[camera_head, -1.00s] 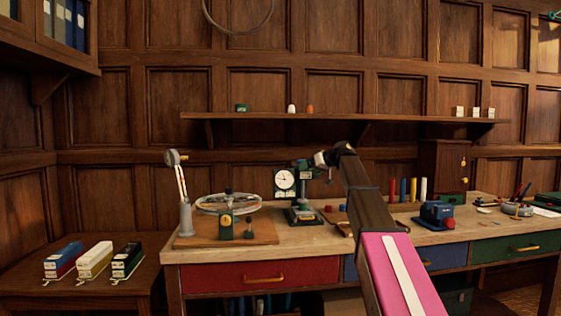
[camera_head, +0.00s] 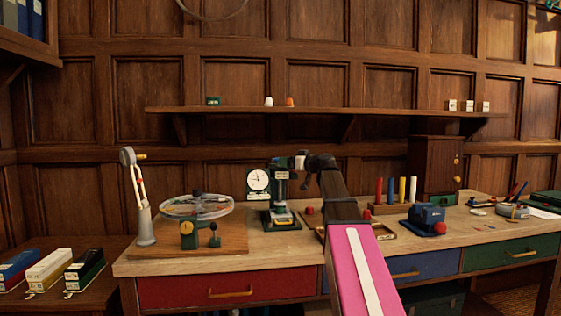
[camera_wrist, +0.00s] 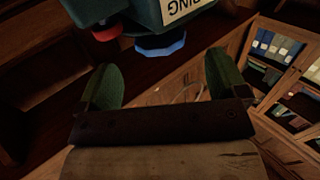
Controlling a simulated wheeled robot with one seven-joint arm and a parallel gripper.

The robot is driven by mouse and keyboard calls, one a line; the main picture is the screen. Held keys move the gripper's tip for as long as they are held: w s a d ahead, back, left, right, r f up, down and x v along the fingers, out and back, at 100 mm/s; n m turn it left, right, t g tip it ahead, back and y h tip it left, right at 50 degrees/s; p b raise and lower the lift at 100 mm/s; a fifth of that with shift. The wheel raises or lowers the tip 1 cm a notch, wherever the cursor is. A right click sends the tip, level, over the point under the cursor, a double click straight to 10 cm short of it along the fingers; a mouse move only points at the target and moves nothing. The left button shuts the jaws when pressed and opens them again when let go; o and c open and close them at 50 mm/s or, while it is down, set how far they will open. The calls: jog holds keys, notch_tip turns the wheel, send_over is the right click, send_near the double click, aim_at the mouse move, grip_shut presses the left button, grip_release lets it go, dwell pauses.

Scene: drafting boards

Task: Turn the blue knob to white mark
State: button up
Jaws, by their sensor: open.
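In the wrist view, a blue knob (camera_wrist: 160,45) sticks out from the underside of a dark green housing (camera_wrist: 185,10) at the top. A red knob (camera_wrist: 107,32) is beside it to the left. My gripper (camera_wrist: 161,62) is open and empty, its two green fingers either side of the blue knob in the picture, apparently short of it. No white mark can be made out. In the head view, my arm reaches toward the green stand (camera_head: 281,190) with a round white dial (camera_head: 258,180); the fingers are too small to make out there.
A glass-topped wheel device (camera_head: 196,206) stands on a board at the bench's left. A blue block device (camera_head: 427,217) with a red knob and several coloured rods stand to the right. A shelf (camera_head: 330,110) runs along the wall behind.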

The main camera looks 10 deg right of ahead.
jog(key=x, duration=0.5)
jog(key=shift+w+a, duration=0.15)
jog(key=shift+w, duration=0.15)
jog(key=c, duration=0.9)
